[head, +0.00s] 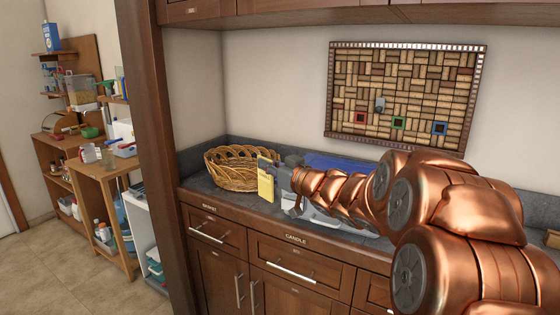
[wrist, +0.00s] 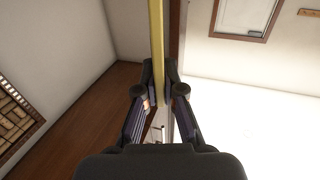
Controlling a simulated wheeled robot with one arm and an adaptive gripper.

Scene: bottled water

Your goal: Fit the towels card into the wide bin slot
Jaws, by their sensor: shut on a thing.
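A yellow card (head: 265,179) stands upright over the left part of the grey counter. My gripper (head: 278,178) is shut on it from the right. In the wrist view the card shows edge-on as a yellow strip (wrist: 157,35) between the two dark fingertips (wrist: 159,90). Its lettering is too small to read, so I cannot confirm it is the towels card. A blue object (head: 340,163) lies on the counter behind my arm, mostly hidden. A pale grey object (head: 345,222) shows partly below my arm. I cannot make out the wide bin slot.
A wicker basket (head: 231,169) stands on the counter just left of the card. A cork board (head: 404,97) hangs on the wall behind. Drawers with small labels (head: 296,239) are below the counter edge. Wooden shelves (head: 100,180) with bottles and tubs stand at far left.

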